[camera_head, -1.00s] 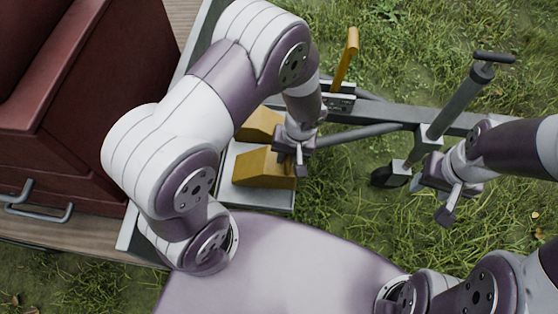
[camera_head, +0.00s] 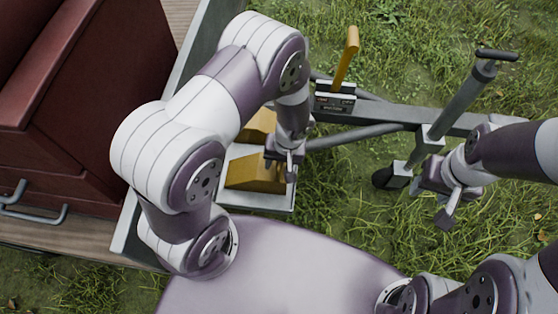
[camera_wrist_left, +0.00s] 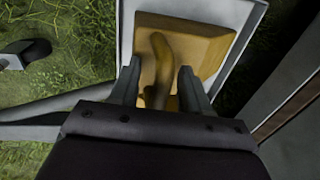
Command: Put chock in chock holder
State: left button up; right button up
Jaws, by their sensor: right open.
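A yellow wedge chock (camera_head: 250,174) with a curved handle sits on the grey tray-like chock holder (camera_head: 262,201). A second yellow chock (camera_head: 258,124) is behind it, partly hidden by my left arm. My left gripper (camera_head: 286,172) is at the front chock's right side. In the left wrist view its two fingers (camera_wrist_left: 158,82) stand either side of the handle (camera_wrist_left: 160,62), with gaps showing, so it is open. The chock (camera_wrist_left: 205,45) lies inside the holder's pale rim (camera_wrist_left: 252,22). My right gripper (camera_head: 446,212) is open and empty over the grass.
A dark red box (camera_head: 95,110) with grey handles stands on the wooden bed at left. A grey drawbar (camera_head: 385,117) with a yellow lever (camera_head: 346,58) and an upright jack (camera_head: 462,100) crosses the right side. Grass lies around them.

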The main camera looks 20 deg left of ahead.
pick_arm(q)
jog(key=shift+r, duration=0.1)
notch_tip(320, 180, up, 13)
jog(key=d+p, duration=0.2)
jog(key=p, duration=0.2)
jog(key=s+a+r+m+t+h, duration=0.1)
jog(key=s+a+r+m+h, duration=0.1)
jog(key=r, duration=0.7)
jog(key=s+a+m, duration=0.1)
jog(key=s+a, duration=0.1)
jog(key=a, duration=0.1)
jog(key=shift+s+a+r+t, duration=0.3)
jog(key=shift+t, duration=0.1)
